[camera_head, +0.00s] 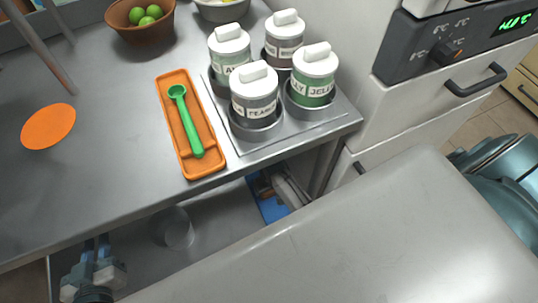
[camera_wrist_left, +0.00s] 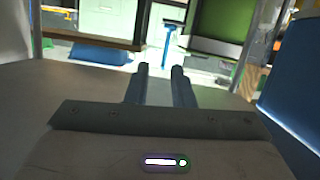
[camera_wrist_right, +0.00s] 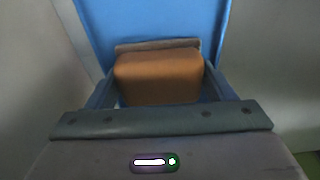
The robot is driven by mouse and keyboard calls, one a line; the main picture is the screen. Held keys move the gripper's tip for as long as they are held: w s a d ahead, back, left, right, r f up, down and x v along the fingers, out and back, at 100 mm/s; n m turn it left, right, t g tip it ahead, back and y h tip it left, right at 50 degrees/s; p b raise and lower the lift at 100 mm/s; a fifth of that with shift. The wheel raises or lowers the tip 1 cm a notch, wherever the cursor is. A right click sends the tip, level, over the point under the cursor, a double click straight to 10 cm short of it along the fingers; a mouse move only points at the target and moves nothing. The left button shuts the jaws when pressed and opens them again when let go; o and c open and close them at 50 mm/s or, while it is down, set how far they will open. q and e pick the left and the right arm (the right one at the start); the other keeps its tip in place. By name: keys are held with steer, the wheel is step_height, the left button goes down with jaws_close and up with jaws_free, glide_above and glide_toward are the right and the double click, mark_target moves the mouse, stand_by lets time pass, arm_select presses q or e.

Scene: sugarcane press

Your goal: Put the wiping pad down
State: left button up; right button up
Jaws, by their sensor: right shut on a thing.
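The wiping pad (camera_wrist_right: 160,75) is a brown-orange block with a darker strip along its far edge in the right wrist view. My right gripper (camera_wrist_right: 159,88) is shut on it, one finger on each side. A blue surface (camera_wrist_right: 150,20) lies right behind the pad; I cannot tell whether they touch. In the head view a blue flat thing (camera_head: 271,208) shows below the counter edge, beside the pale right gripper, partly hidden. My left gripper (camera_wrist_left: 160,70) is empty, its fingers a small gap apart. It also shows at the lower left of the head view (camera_head: 96,243).
The steel counter (camera_head: 100,170) holds lidded jars in a grey rack (camera_head: 245,147), an orange tray (camera_head: 187,168) with a green spoon (camera_head: 187,125), an orange disc (camera_head: 48,126) and a bowl (camera_head: 140,31) of green fruit. A clear cup (camera_head: 178,232) stands on the lower shelf. An oven (camera_head: 455,60) is at right.

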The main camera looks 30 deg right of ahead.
arm_select(q)
steer(key=shift+w+r, duration=0.1)
steer(key=shift+r, duration=0.2)
arm_select(e)
steer(key=shift+f, duration=0.1)
steer(key=o, duration=1)
steer(key=shift+f, duration=0.1)
arm_select(q)
steer(key=shift+w+r+t, duration=0.1)
steer(key=shift+r+t, duration=0.05)
steer(key=shift+t, duration=0.15)
